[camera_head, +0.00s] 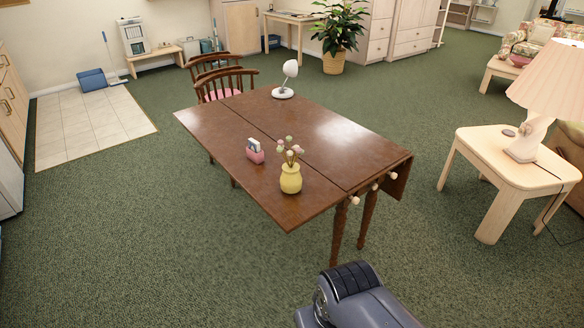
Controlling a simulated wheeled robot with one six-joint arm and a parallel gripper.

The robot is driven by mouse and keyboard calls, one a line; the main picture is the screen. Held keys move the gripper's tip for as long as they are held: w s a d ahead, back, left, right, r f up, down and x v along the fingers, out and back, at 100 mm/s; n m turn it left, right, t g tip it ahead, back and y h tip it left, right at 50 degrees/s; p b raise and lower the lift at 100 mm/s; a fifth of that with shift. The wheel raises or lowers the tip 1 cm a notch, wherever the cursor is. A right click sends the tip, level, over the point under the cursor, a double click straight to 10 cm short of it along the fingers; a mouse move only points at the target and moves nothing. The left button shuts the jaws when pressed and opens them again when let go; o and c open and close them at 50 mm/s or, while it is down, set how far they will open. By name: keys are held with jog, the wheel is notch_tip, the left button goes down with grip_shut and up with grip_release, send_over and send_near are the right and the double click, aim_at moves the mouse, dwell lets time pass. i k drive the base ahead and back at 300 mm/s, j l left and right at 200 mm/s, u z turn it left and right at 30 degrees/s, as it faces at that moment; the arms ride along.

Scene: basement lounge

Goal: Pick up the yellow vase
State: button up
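The yellow vase (290,180) stands upright on the brown wooden table (328,128), near the table's front edge. Several pink and pale flowers (289,149) rise out of it. Part of my grey arm shows at the bottom of the head view, in front of the table and apart from it. My gripper's fingers cannot be made out. Nothing covers the vase.
A pink holder (255,153) with cards sits just left of the vase. A white lamp (285,80) stands at the table's far side, with wooden chairs (223,78) behind. A side table (508,157) with a lamp (536,105) is at right. Green carpet (150,235) lies open at front left.

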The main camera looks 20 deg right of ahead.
aim_at(291, 180)
jog(key=i+u, duration=0.15)
jog(key=i, duration=0.25)
jog(key=i+l+u, duration=0.2)
jog(key=i, duration=0.2)
jog(key=i+l+u, duration=0.15)
jog(key=i, duration=0.25)
